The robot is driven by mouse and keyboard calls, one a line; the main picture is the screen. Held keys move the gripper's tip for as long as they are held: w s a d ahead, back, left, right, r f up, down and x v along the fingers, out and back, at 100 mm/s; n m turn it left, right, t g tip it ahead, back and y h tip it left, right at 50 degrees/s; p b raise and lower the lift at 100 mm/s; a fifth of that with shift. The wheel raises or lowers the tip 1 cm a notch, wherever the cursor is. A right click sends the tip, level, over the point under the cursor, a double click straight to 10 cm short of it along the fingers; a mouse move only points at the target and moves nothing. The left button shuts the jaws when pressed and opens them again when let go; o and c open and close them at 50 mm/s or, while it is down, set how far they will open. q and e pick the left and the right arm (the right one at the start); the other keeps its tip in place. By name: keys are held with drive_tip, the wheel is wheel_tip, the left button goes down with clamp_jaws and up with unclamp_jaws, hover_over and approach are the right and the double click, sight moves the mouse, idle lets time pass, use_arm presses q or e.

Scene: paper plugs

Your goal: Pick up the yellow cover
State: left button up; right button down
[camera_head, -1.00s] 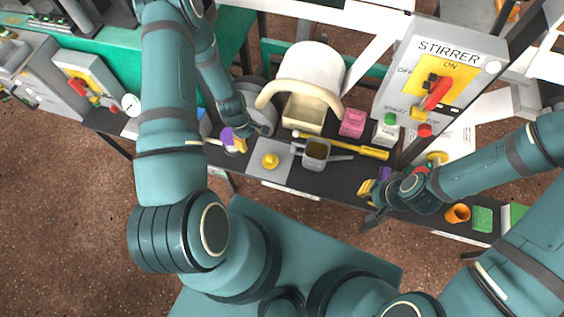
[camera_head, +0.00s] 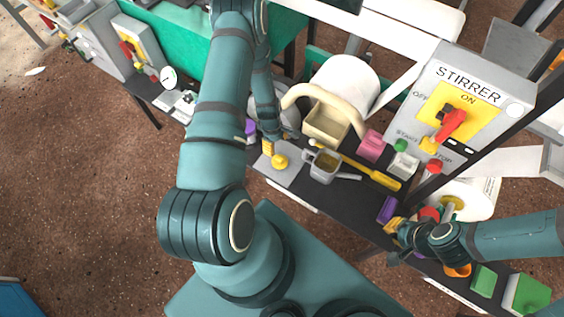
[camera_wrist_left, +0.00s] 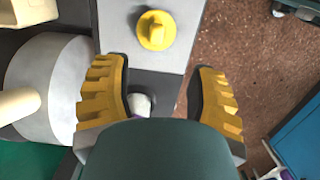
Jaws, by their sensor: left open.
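The yellow cover (camera_head: 280,161) is a round piece with a raised knob, lying on a grey plate (camera_head: 293,176) on the dark bench. In the left wrist view the cover (camera_wrist_left: 157,31) is in full sight, ahead of the fingertips and about midway between them. My left gripper (camera_head: 273,146) is just behind the cover in the head view. In the left wrist view its two yellow-padded fingers (camera_wrist_left: 158,80) are spread wide, and the cover is not between them. My right gripper (camera_head: 392,240) is over the bench's right part, by a purple block; its fingers are too small to judge.
A grey pot with a handle (camera_head: 325,166) and a yellow rod (camera_head: 372,174) lie right of the cover. A cream box (camera_head: 327,122) stands behind. A stirrer panel (camera_head: 465,104) rises at the right. A grey-white cylinder (camera_wrist_left: 42,85) is close to my left fingers.

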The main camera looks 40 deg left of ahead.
sight(279, 158)
use_arm(q)
drive_tip(key=f, duration=0.2)
drive_tip(key=f+b, duration=0.1)
drive_tip(key=f, duration=0.4)
drive_tip(key=shift+d+f, duration=0.15)
drive_tip(key=shift+d, duration=0.25)
drive_tip(key=f, duration=0.1)
drive_tip(key=f+b, duration=0.1)
drive_tip(key=f, duration=0.1)
drive_tip(key=f+b, duration=0.1)
drive_tip(key=f, duration=0.1)
drive_tip(key=shift+w+d, duration=0.15)
drive_tip(key=shift+w, duration=0.2)
clamp_jaws()
